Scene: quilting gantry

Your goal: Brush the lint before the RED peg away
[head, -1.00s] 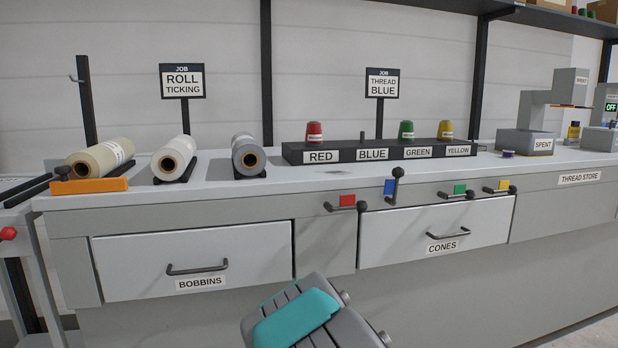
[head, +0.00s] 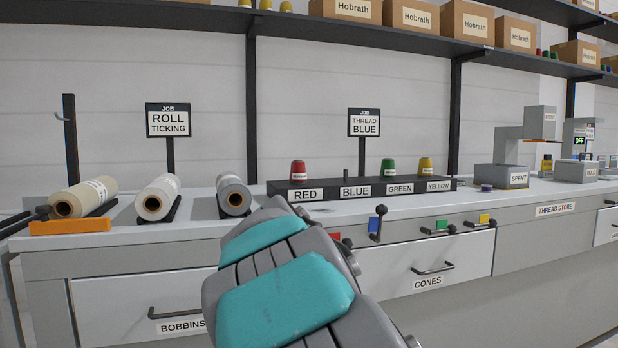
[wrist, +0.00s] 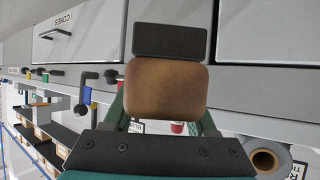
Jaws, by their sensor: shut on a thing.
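My gripper (wrist: 164,108) is shut on a brush (wrist: 166,88) with a brown block and a dark strip at its far end. In the head view my arm hides the gripper and brush. A black rack holds a red cone (head: 298,172) above the RED label (head: 305,195). A faint grey patch, perhaps the lint (head: 319,209), lies on the counter just in front of the RED place. My arm stands in front of the counter, close to that patch in the picture.
The BLUE peg (head: 347,175) is bare; green (head: 388,171) and yellow (head: 426,168) cones stand to its right. Fabric rolls (head: 158,198) lie at left. Levers (head: 377,223) stick out along the counter's front edge, above the CONES drawer (head: 410,270).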

